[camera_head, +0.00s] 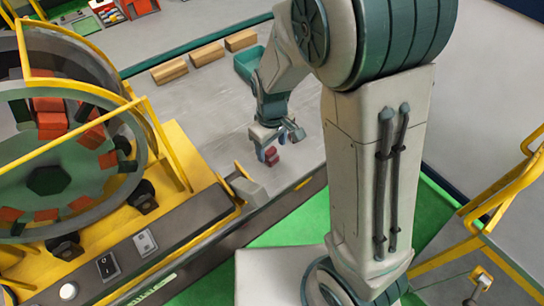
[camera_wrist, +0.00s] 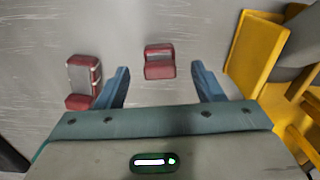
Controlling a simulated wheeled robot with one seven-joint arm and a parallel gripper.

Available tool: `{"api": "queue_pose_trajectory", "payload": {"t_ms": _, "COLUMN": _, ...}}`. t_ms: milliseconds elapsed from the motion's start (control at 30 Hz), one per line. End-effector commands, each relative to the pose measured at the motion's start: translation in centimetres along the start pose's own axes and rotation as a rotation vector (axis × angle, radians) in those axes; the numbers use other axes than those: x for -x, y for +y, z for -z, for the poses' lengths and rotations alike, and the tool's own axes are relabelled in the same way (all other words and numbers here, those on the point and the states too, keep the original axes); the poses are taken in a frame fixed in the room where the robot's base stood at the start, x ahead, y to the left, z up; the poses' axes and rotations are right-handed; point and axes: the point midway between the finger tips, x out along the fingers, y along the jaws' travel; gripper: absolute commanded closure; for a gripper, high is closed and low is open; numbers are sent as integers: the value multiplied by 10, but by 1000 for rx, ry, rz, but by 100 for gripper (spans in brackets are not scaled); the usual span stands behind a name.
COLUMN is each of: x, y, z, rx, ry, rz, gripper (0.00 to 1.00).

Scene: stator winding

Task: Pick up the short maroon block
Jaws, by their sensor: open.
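The short maroon block (camera_wrist: 159,61), with a grey band across its middle, lies on the grey tabletop (camera_wrist: 200,25). In the wrist view it sits between the fingertips of my gripper (camera_wrist: 160,70), slightly beyond them, with clear space on both sides. The gripper is open and holds nothing. A longer maroon and grey block (camera_wrist: 83,80) lies outside the left finger. In the head view my gripper (camera_head: 276,137) is low over the table, with small maroon blocks (camera_head: 271,155) just below it; I cannot tell which is which there.
A yellow structure (camera_wrist: 255,50) stands close right in the wrist view. In the head view, the yellow-framed stator machine (camera_head: 180,175) fills the left.

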Motion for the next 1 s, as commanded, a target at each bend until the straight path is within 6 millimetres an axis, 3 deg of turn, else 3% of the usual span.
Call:
{"api": "queue_pose_trajectory", "payload": {"t_ms": 200, "x": -26, "y": 0, "z": 0, "rx": 0, "ry": -3, "rz": 0, "gripper": 38}}
{"api": "queue_pose_trajectory", "payload": {"t_ms": 533, "x": -30, "y": 0, "z": 1, "rx": 0, "ry": 1, "rz": -1, "gripper": 38}}
{"api": "queue_pose_trajectory", "payload": {"t_ms": 700, "x": -30, "y": 0, "z": 0, "rx": 0, "ry": 0, "rz": 0, "gripper": 85}}
{"api": "queue_pose_trajectory", "payload": {"t_ms": 767, "x": -30, "y": 0, "z": 0, "rx": 0, "ry": 0, "rz": 0, "gripper": 100}}
{"api": "queue_pose_trajectory", "payload": {"t_ms": 1000, "x": -30, "y": 0, "z": 1, "rx": 0, "ry": 1, "rz": -1, "gripper": 100}}
